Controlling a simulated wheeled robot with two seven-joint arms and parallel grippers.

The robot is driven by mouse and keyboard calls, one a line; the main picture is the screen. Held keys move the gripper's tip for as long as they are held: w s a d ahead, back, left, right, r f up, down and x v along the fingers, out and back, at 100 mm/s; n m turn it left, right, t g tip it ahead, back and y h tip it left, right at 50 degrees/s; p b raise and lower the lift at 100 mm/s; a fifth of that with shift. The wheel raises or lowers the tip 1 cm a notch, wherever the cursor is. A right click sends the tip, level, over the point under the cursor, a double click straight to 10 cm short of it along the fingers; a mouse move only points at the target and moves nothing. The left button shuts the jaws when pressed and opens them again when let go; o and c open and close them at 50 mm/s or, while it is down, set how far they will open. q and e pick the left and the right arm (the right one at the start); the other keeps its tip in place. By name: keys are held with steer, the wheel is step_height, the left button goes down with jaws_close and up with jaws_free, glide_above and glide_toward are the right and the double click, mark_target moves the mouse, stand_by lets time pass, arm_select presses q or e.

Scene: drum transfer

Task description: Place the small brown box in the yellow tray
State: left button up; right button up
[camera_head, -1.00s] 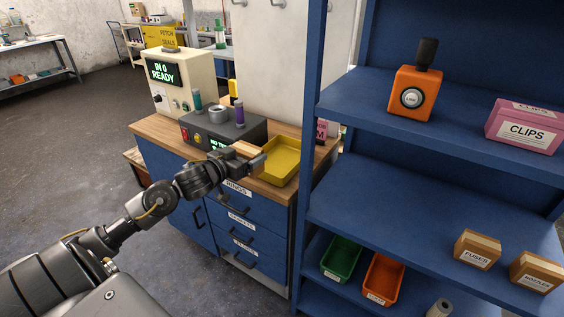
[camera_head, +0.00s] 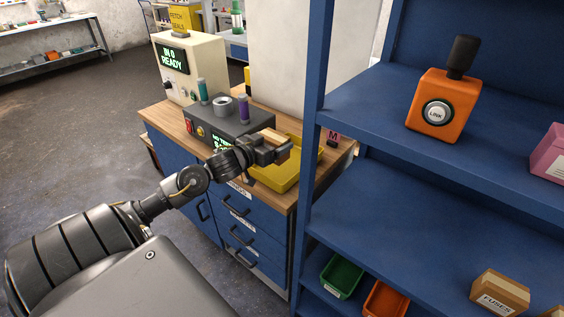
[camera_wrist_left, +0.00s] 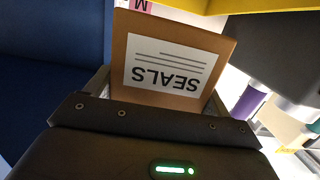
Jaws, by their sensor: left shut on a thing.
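The small brown box (camera_wrist_left: 172,88), with a white label reading SEALS, is held in my left gripper (camera_head: 278,149). In the head view only a tan part of the box (camera_head: 273,134) shows, and the gripper hides the rest. The jaws are shut on it. The yellow tray (camera_head: 281,182) stands on the wooden counter. In the head view the gripper and box overlap the tray's left and far part; I cannot tell the height between them. A yellow edge of the tray (camera_wrist_left: 235,6) shows at the top of the left wrist view. My right gripper is not in view.
A dark device (camera_head: 228,124) with a green and a purple cylinder stands left of the tray. A cream machine (camera_head: 190,70) reading READY is behind it. The blue shelf's upright (camera_head: 312,120) rises close to the tray's right. An orange block (camera_head: 443,105) sits on the shelf.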

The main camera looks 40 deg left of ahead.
arm_select(q)
steer(key=f, duration=0.3)
steer(key=shift+a, duration=0.2)
steer(key=shift+w+f, duration=0.2)
steer(key=shift+f, duration=0.15)
steer(key=shift+d+f, duration=0.1)
step_height(320, 180, down, 4)
steer(key=shift+r, duration=0.2)
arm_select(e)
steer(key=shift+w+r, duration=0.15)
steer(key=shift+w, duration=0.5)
arm_select(q)
steer(key=o, duration=1.1)
steer(key=shift+s+f, duration=0.1)
steer(key=shift+c, duration=0.2)
